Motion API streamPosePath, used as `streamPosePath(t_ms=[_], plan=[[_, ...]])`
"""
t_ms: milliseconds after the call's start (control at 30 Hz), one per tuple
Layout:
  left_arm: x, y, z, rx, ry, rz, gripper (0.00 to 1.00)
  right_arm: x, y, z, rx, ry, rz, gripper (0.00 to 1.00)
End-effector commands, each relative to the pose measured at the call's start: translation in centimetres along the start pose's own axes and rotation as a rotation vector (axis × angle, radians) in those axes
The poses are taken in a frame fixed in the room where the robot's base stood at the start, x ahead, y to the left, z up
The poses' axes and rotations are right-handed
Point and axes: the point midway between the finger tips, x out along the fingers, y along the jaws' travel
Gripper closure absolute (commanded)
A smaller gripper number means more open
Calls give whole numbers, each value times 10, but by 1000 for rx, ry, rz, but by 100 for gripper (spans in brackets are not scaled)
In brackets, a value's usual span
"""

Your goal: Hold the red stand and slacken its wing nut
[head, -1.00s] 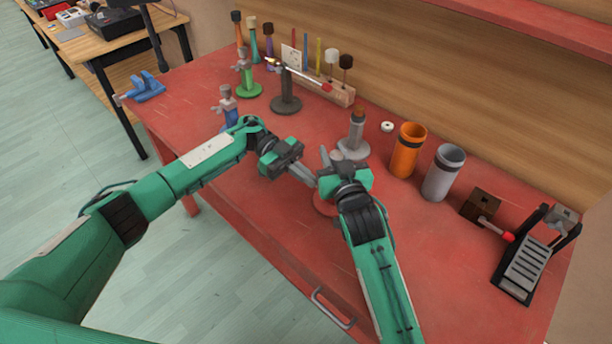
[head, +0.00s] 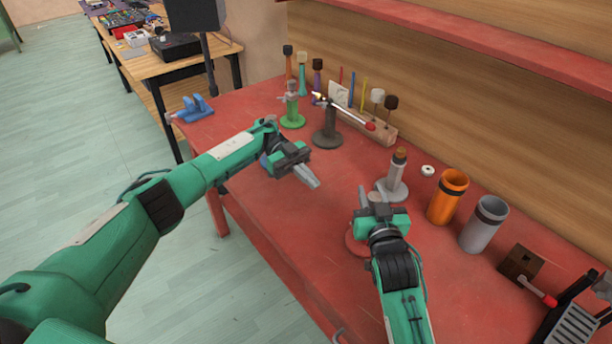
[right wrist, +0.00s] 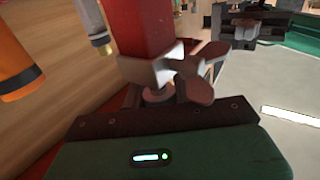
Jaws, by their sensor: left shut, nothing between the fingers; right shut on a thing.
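The red stand shows its round red base (head: 357,240) in the head view, mostly hidden behind my right gripper (head: 368,200). In the right wrist view its red post (right wrist: 145,30) rises from a metal collar, with a grey wing nut (right wrist: 195,75) on the collar's side. My right gripper is shut on the stand around the collar; its fingertips are largely hidden. My left gripper (head: 308,177) is shut and empty, in the air to the left of the stand, apart from the wing nut. It also shows blurred in the right wrist view (right wrist: 250,28).
A grey stand (head: 392,180) is just behind the red one. An orange cup (head: 446,198) and a grey cup (head: 481,228) stand to the right. A dark stand (head: 327,130) and green stand (head: 292,108) are further back. The red table's left front is clear.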

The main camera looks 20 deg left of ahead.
Motion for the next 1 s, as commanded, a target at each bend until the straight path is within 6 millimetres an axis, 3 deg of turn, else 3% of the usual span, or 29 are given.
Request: streamPosePath(t_ms=[233, 500, 667, 867, 1000], plan=[[-12, 0, -3, 2, -8, 0, 100, 0, 0, 5, -2, -10, 1, 100], [-8, 1, -40, 5, -82, -1, 100, 0, 0, 4, -2, -8, 1, 100], [-4, 2, -52, 2, -107, -4, 100, 0, 0, 4, -1, -7, 1, 100], [18, 2, -51, 1, -110, -3, 100, 0, 0, 3, -1, -6, 1, 100], [48, 2, -48, 2, -109, -2, 100, 0, 0, 3, -1, -5, 0, 100]])
